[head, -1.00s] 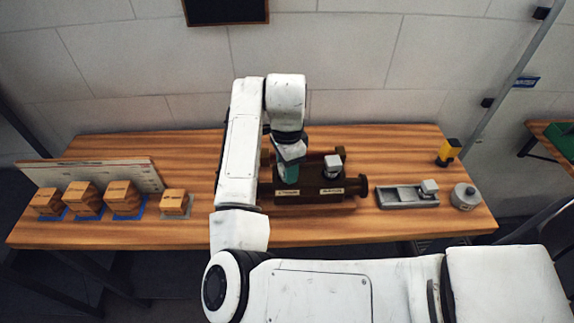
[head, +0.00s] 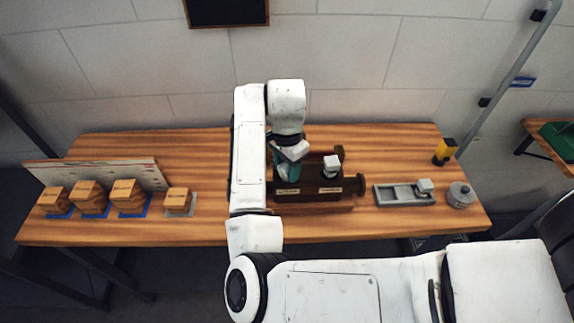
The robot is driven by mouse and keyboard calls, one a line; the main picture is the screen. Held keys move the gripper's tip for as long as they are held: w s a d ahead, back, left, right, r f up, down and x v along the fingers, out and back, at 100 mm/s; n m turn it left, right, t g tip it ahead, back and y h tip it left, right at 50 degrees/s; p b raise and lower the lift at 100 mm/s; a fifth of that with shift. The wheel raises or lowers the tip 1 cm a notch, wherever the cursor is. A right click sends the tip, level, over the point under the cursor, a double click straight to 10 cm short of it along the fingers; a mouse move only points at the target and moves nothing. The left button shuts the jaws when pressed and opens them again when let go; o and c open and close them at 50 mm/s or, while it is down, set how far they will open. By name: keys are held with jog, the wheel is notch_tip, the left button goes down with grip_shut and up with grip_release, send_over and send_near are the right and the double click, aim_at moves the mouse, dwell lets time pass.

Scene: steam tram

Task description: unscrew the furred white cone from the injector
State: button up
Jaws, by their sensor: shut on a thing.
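The injector (head: 318,198) is a dark brown body with pale labels on its front, standing at the middle of the wooden bench. My gripper (head: 287,177), with teal fingers, points down at the left part of the injector. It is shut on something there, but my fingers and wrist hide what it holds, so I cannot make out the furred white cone. A white-grey block-topped piece (head: 331,163) sits upright on the right part of the injector, apart from my gripper.
A grey tray (head: 384,196) holding a similar white-topped piece (head: 424,187) and a round grey tin (head: 460,196) stand at right. A yellow-and-black object (head: 445,152) is behind them. Several wooden blocks (head: 129,196) and a leaning board (head: 98,173) stand at left.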

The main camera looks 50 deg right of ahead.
aim_at(287, 166)
jog(key=shift+r+n+p, duration=0.1)
jog(key=shift+n+p, duration=0.2)
jog(key=n, duration=0.3)
jog(key=shift+n, duration=0.3)
jog(key=shift+n, duration=0.5)
jog(key=shift+r, duration=3.65)
